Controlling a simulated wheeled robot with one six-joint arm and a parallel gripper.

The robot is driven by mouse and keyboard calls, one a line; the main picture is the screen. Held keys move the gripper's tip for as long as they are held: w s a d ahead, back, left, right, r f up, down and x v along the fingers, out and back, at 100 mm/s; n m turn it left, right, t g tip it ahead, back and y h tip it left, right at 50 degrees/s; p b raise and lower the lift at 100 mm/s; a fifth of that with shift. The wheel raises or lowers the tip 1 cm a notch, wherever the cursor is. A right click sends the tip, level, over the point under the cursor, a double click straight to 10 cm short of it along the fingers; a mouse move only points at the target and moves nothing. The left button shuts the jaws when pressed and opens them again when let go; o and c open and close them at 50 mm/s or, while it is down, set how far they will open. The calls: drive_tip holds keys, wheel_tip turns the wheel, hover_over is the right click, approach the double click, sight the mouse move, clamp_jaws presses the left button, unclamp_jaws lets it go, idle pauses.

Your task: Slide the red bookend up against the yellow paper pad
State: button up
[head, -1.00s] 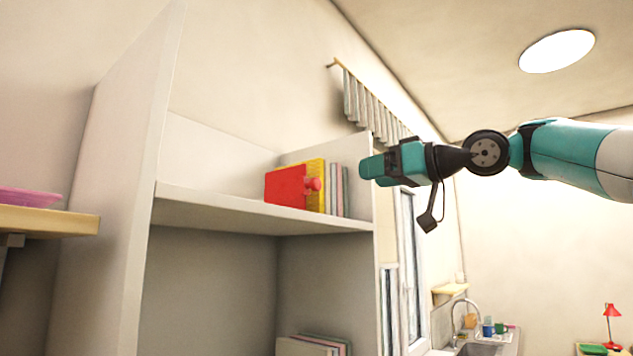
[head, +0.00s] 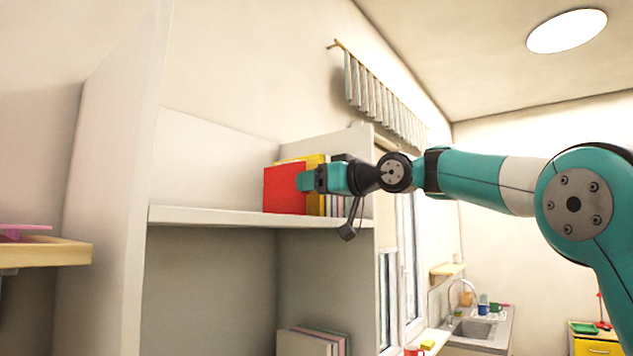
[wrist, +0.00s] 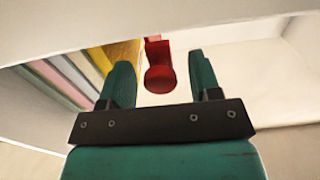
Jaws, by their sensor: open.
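The red bookend (head: 284,190) stands upright on the upper shelf in the head view. The yellow paper pad (head: 316,164) stands just behind and to the right of it; whether they touch is hard to tell. In the wrist view the bookend's round red knob (wrist: 160,79) shows between my fingers, with the yellow pad (wrist: 124,52) to its left. My gripper (wrist: 152,75) is open, one finger on each side of the knob, with gaps visible. In the head view my gripper (head: 306,181) hides the knob and part of the pad.
Several thin books stand right of the pad and show in the wrist view (wrist: 62,78). The shelf board (head: 215,217) is bare to the left of the bookend. The shelf's left side wall (head: 115,180) stands beyond. More books (head: 310,342) are on the lower shelf.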

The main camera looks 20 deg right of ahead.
drive_tip(key=shift+c, duration=0.2)
clamp_jaws()
drive_tip(key=shift+w+d+p, duration=0.3)
drive_tip(key=shift+w+d, duration=0.35)
drive_tip(key=shift+d, duration=0.25)
drive_tip(key=shift+w+d+p, duration=0.3)
drive_tip(key=shift+w+d, duration=0.3)
drive_tip(key=shift+d, duration=0.3)
drive_tip(key=shift+o, duration=0.2)
unclamp_jaws()
drive_tip(key=shift+s+r, duration=0.1)
drive_tip(key=shift+a, duration=0.1)
